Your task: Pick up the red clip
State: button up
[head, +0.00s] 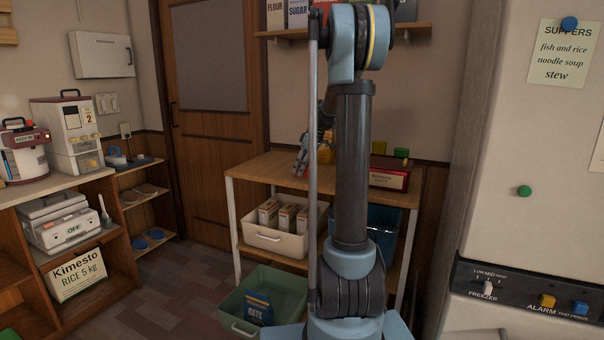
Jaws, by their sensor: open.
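I cannot make out a red clip for certain. My gripper (301,164) is over the left part of the wooden table (263,168), partly hidden behind my own arm. Small reddish and bluish parts show at its end, too small to tell apart. The gripper is open; whether anything lies between its fingers cannot be seen. A dark red box (389,178) with a label stands on the right of the table, with a yellow block (378,147) and a green block (401,152) behind it or on it.
A white bin (275,241) of cartons and a blue bin (382,222) sit beneath the tabletop. A green crate (283,286) holding an oats packet stands on the floor. The fridge (535,140) is at right, shelves with appliances at left. Floor (180,290) between is clear.

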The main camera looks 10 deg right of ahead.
jog(key=shift+c, duration=0.6)
jog(key=c, duration=0.8)
jog(key=shift+o, duration=0.2)
